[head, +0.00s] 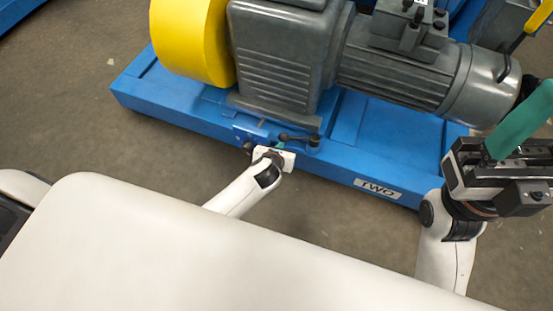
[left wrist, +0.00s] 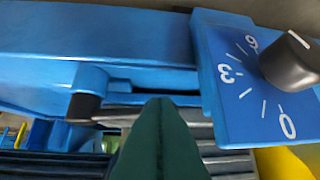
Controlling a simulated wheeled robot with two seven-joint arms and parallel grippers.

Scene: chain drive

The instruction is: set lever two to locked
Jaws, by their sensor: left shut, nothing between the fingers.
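The blue machine base marked TWO (head: 377,189) lies across the head view. On its near side a dark lever (head: 300,138) lies roughly along the edge, with its pivot on a blue bracket. In the left wrist view a blue bracket with a dark end (left wrist: 85,105) shows at left; I cannot tell the lever's setting. My left gripper (head: 281,148) is close beside the lever, mostly hidden by its own wrist. Its green fingers (left wrist: 160,140) are shut and empty. My right gripper (head: 520,122) is raised at the right, well away from the lever; its finger gap cannot be made out.
A blue dial plate (left wrist: 245,100) with white numbers and a dark knob (left wrist: 290,62) is right of the fingers in the wrist view. A yellow guard (head: 190,40) and a grey motor (head: 400,75) stand on the base. Bare floor (head: 130,150) lies before it.

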